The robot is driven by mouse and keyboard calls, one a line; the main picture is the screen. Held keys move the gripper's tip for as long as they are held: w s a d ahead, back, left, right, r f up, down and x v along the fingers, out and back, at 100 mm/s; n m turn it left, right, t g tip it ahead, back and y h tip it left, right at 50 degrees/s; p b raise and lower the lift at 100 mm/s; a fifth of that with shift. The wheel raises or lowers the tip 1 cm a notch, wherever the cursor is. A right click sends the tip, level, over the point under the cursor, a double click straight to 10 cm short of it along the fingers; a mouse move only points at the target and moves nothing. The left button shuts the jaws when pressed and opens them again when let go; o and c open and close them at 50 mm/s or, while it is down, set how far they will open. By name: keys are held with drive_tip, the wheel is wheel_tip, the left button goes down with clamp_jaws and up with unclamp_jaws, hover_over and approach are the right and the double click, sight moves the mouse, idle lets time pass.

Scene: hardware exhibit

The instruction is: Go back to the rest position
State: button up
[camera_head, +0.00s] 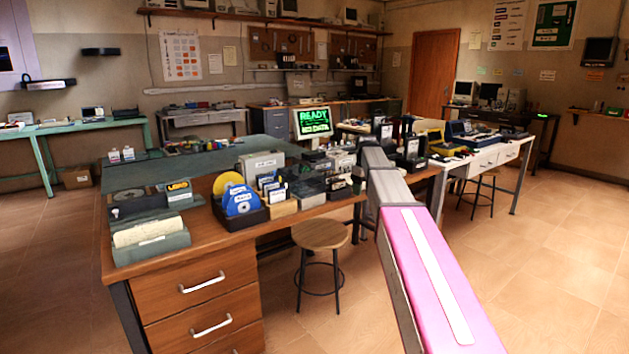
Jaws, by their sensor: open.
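My arm, with a pink and grey link, reaches from the bottom right up to the middle of the head view. Its far grey end overlaps the tabletop clutter. I cannot make out my gripper or its fingers; they seem hidden behind the arm or among the dark items. No held object can be seen.
A wooden desk (200,202) with drawers stands at left, bearing a disk box (240,212) and several devices. A stool (320,235) stands in front of it. A white table (485,158) is at right with another stool (478,190). Tiled floor (560,245) at right is clear.

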drive_tip(key=s+f+m, duration=0.7)
drive_tip(key=s+f, duration=2.2)
drive_tip(key=s, duration=0.3)
drive_tip(key=shift+f+m, duration=0.3)
drive_tip(key=shift+f, duration=0.1)
